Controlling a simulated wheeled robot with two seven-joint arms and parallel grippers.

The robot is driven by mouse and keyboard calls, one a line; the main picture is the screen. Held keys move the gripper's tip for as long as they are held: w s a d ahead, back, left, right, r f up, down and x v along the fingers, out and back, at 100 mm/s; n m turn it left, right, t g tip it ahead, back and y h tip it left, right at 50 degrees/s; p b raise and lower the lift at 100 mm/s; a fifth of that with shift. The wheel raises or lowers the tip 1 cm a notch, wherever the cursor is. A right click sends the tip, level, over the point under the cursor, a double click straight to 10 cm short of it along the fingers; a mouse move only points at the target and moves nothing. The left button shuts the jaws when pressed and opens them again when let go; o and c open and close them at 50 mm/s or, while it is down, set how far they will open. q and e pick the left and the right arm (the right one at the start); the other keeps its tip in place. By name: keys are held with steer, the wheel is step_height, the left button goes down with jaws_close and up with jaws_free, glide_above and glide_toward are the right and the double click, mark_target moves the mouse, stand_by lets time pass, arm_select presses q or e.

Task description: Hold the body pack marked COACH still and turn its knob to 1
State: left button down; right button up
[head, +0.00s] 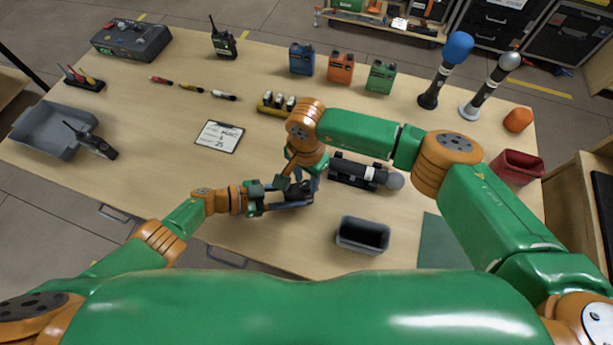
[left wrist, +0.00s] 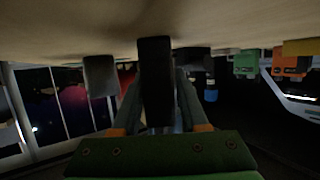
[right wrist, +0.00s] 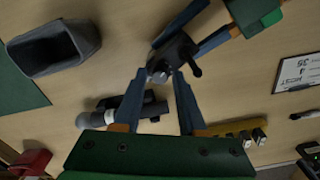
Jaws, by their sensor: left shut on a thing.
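A dark body pack (head: 294,193) is held near the table's front edge; no COACH marking is readable. My left gripper (head: 278,194) is shut on it. In the left wrist view the pack (left wrist: 155,75) stands as a black block between the fingers. In the right wrist view the pack (right wrist: 180,52) shows a light round knob (right wrist: 157,76) at its end. My right gripper (right wrist: 160,73) has its fingertips apart, one on each side of the knob. I cannot tell whether they touch it. My right arm partly covers the pack in the head view; the knob's setting is not readable.
A dark microphone in a holder (head: 365,174) lies just right of the pack. A grey bin (head: 363,235) stands to the front right. A note card (head: 220,136) and a yellow battery rack (head: 275,104) lie behind. Blue, orange (head: 341,68) and green packs stand at the back.

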steer(key=shift+r, duration=3)
arm_select(q)
steer(key=shift+c, duration=1.8)
jaws_free()
